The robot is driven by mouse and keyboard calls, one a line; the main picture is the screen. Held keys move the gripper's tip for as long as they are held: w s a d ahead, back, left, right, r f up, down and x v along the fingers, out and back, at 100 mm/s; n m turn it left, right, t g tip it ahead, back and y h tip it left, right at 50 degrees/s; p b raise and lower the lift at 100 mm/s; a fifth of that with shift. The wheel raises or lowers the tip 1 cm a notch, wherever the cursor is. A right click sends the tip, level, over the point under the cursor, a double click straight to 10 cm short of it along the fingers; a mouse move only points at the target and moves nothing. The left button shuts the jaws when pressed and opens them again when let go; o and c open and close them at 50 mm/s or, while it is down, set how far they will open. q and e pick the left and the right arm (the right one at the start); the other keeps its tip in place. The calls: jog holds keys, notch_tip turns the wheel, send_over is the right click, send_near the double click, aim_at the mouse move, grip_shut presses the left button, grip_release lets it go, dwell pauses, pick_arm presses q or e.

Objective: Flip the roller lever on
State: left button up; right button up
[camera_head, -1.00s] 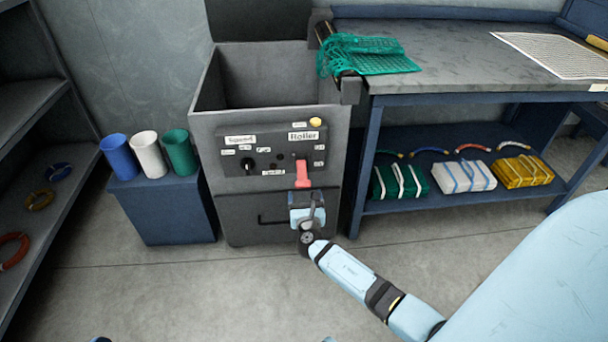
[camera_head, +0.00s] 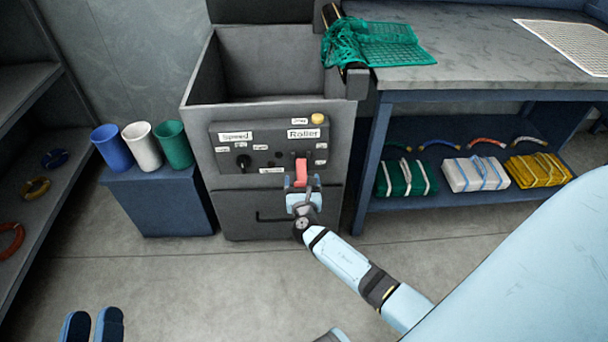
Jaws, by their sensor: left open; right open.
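The red roller lever (camera_head: 301,168) sits under the "Roller" label (camera_head: 304,133) on the right side of the dark control panel (camera_head: 230,165). Its handle points downward. My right gripper (camera_head: 302,187) is open, just below the lever, with its fingertips around or in front of the lever's lower end; contact cannot be told. My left gripper (camera_head: 93,327) is open and empty at the bottom left edge, far from the panel; only its fingers show.
A black knob (camera_head: 243,161) and a yellow button (camera_head: 318,118) share the panel. Cups stand on a blue box (camera_head: 160,205) to the left. A workbench (camera_head: 470,78) with green netting (camera_head: 385,45) stands to the right. The floor in front is clear.

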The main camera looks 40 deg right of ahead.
pick_arm(q)
jog(key=shift+w+d, duration=0.3)
jog(key=shift+d, duration=0.1)
pick_arm(e)
jog(key=shift+w+d, duration=0.15)
jog(key=shift+w, duration=0.15)
jog(key=c, duration=1.3)
pick_arm(q)
jog(key=shift+r, duration=0.2)
pick_arm(e)
jog(key=shift+r, duration=0.15)
